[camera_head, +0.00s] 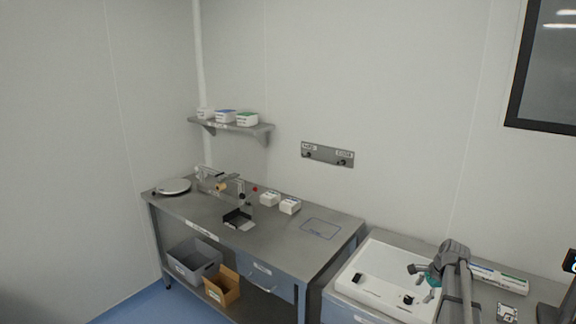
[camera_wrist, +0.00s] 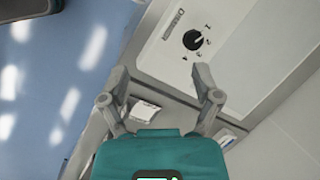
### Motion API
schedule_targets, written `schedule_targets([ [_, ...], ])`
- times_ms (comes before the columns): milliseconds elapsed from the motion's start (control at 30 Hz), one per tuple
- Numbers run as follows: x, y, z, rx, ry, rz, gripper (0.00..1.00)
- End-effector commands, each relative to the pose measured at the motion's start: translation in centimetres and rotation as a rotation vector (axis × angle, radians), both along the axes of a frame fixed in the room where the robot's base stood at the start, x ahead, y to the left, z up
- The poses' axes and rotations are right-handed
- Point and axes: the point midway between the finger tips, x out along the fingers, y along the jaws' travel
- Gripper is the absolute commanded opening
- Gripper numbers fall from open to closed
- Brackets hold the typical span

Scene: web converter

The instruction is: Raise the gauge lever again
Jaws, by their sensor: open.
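My gripper (camera_head: 420,283) is at the right in the head view, over the white machine with the dark knobs. The wrist view shows its two fingers (camera_wrist: 160,76) spread wide, with nothing between them. The wrist view does not show this apparatus.
The white machine (camera_head: 377,262) has a black dial (camera_wrist: 193,40) numbered 1 to 4. The steel table (camera_head: 275,238) holds a round white plate (camera_head: 172,186), a black holder (camera_head: 238,218) and two white boxes. A wall shelf (camera_head: 230,126) hangs above.

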Motion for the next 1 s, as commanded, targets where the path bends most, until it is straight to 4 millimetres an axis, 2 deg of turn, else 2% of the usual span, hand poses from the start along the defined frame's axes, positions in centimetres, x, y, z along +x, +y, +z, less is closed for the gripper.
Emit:
schedule_targets([
  [33,-0.9,2.5,-0.6,-0.020,-0.002,0.075,0.81],
  [100,-1.6,5.1,-1.0,-0.049,-0.003,0.178,0.81],
  [267,-3.5,10.7,-1.9,-0.111,-0.010,0.412,0.81],
  [500,-7.2,18.1,-3.3,-0.196,-0.017,0.767,0.81],
  [800,-12.9,25.9,-4.8,-0.287,-0.023,1.212,0.81],
  [1000,-16.1,29.1,-5.5,-0.330,-0.022,1.451,0.81],
])
